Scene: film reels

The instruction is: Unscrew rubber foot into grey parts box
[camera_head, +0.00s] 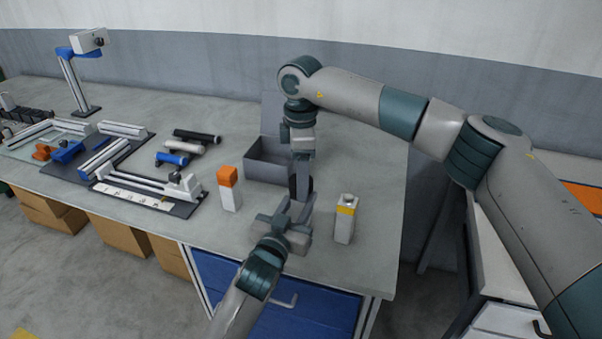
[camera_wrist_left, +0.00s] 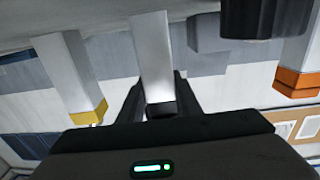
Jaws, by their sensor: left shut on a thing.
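My left gripper (camera_head: 291,210) is shut above the front of the bench. In the left wrist view, its dark fingers (camera_wrist_left: 157,92) close on the two sides of a pale post (camera_wrist_left: 150,50) with a short black end (camera_wrist_left: 160,109). I cannot tell for certain whether this black end is the rubber foot. My right gripper (camera_head: 302,172) points down just beyond my left one, with a dark piece (camera_head: 301,188) at its tips; its jaws cannot be made out. The grey parts box (camera_head: 268,172) stands open on the bench, behind and left of the grippers.
A white block with an orange top (camera_head: 228,190) stands left of my left gripper. A white block with a yellow band (camera_head: 345,220) stands to its right. Dark, white and blue cylinders (camera_head: 185,147) and rail fixtures lie farther left. The bench (camera_head: 375,170) is clear at the right.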

